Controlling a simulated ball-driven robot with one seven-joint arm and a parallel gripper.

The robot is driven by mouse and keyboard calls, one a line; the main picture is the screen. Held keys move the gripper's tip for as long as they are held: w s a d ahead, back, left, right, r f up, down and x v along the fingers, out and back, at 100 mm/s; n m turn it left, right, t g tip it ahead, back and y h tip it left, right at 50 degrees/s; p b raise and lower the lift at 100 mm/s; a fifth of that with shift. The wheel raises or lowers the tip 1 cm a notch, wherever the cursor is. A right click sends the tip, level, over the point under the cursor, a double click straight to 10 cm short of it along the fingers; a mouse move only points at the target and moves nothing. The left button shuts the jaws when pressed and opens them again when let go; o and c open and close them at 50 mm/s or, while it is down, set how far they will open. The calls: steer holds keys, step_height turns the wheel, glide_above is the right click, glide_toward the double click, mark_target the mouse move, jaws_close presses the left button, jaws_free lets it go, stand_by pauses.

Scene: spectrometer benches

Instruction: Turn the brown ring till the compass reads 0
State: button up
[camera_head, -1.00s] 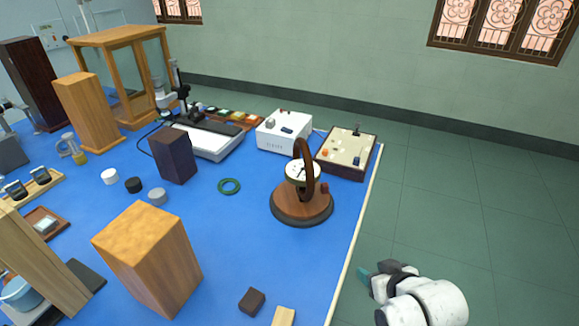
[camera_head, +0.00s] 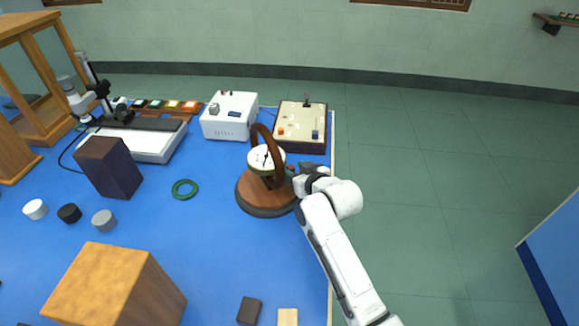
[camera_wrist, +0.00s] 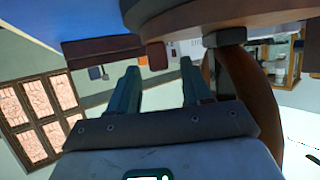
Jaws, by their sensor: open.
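The brown ring (camera_head: 274,148) stands upright around a white compass dial (camera_head: 260,161) on a round wooden base (camera_head: 254,196), near the right edge of the blue table. The dial shows a dark needle, but its reading is too small to tell. My gripper (camera_head: 303,173) is at the right side of this instrument; its fingertips are hard to make out in the head view. In the wrist view, my gripper (camera_wrist: 160,82) is open with nothing held between its fingers. There the ring (camera_wrist: 255,95) curves down just right of the fingers, and the base (camera_wrist: 205,14) hangs above.
A white box (camera_head: 229,116) and a panel with knobs (camera_head: 301,121) stand behind the instrument. A green ring (camera_head: 185,189) lies on the table to its left. A large wooden block (camera_head: 115,287) is at front left.

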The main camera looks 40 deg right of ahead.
mark_target(292, 168)
steer(key=shift+x, duration=1.65)
steer(key=shift+c, duration=0.2)
jaws_close()
